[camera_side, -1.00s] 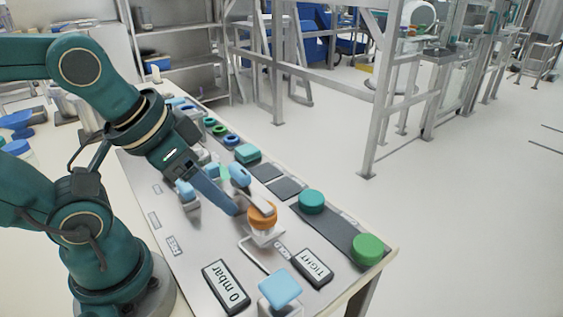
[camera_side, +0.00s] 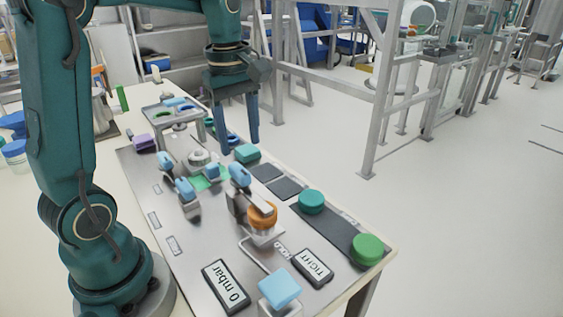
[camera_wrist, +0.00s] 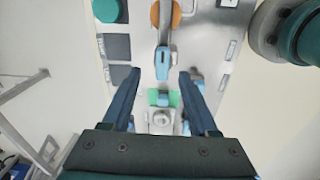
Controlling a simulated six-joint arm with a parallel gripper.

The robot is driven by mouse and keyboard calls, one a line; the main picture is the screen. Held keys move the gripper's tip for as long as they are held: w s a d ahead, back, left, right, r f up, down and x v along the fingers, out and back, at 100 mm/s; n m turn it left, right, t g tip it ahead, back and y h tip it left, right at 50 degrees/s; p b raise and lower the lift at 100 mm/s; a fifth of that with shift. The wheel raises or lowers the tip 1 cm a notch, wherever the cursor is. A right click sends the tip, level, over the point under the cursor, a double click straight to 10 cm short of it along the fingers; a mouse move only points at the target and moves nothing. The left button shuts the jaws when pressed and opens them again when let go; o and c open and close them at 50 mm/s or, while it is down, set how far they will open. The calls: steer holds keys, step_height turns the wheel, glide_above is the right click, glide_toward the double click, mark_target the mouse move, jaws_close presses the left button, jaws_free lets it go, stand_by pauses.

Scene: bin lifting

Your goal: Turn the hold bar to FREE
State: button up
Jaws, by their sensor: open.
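A grey bar with a blue end (camera_side: 240,175) reaches over an orange round cap (camera_side: 262,214) in the middle of the panel, and I take it for the hold bar. In the wrist view the bar's blue end (camera_wrist: 163,55) lies just beyond and between my fingertips. A HOLD label (camera_side: 281,250) is near the orange cap; a small label (camera_side: 174,246) to the left is too small to read now. My gripper (camera_side: 240,148) is open and empty, fingers down, above the panel behind the bar, apart from it.
Displays read 0 mbar (camera_side: 226,286) and TIGHT (camera_side: 313,268). A blue square knob (camera_side: 281,288) stands in front. Teal (camera_side: 311,201) and green (camera_side: 368,248) buttons stand at the right edge. A small raised tray (camera_side: 172,112) stands at the back.

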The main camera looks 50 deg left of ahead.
mark_target(238, 167)
steer(key=shift+w+a+f+n+g, duration=0.1)
steer(key=shift+a+f+n+g, duration=0.25)
steer(key=shift+a+f, duration=0.55)
steer(key=shift+f, duration=2.7)
jaws_close()
